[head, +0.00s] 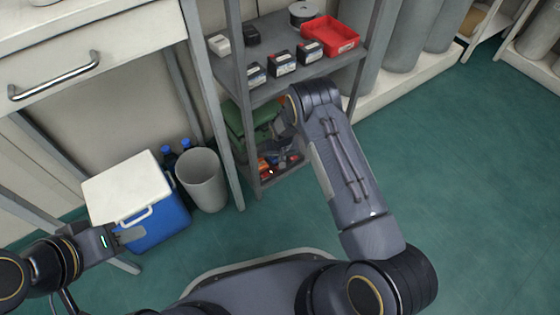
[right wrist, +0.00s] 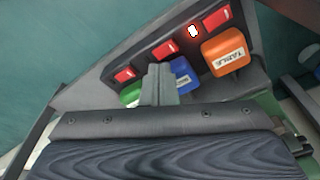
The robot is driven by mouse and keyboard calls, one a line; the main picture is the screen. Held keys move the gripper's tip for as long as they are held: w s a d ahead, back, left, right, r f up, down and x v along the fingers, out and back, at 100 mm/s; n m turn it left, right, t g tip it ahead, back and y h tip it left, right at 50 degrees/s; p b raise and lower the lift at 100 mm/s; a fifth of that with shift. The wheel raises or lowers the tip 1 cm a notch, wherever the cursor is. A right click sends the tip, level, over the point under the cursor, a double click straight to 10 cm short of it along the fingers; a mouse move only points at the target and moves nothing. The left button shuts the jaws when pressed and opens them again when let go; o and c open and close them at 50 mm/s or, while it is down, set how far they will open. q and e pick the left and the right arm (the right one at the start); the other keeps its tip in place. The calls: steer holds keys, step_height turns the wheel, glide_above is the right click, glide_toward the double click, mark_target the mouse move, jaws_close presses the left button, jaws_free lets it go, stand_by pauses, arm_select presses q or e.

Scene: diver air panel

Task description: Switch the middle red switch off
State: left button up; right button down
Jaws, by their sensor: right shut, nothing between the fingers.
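In the right wrist view, a dark panel (right wrist: 145,61) carries three red switches in a slanting row. The middle red switch (right wrist: 164,50) sits between the left red switch (right wrist: 125,75) and the right red switch (right wrist: 217,18). A small light (right wrist: 193,31) glows white between the middle and right switches. My right gripper (right wrist: 158,80) is shut and empty, its fingertips just below the middle switch; I cannot tell if they touch. In the head view the panel (head: 268,172) is small, low in the shelf. My left gripper (head: 130,235) is before the cooler; its jaw opening is unclear.
Green (right wrist: 131,95), blue (right wrist: 182,73) and orange (right wrist: 225,52) tagged parts sit below the switches, close to the right fingers. The grey shelf (head: 238,91) frames the panel. A blue-white cooler (head: 125,190) and a bin (head: 203,180) stand left. Green floor is open at right.

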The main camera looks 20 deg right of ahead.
step_height(320, 180, up, 4)
steer(key=shift+r+p, duration=0.25)
steer(key=shift+p, duration=0.8)
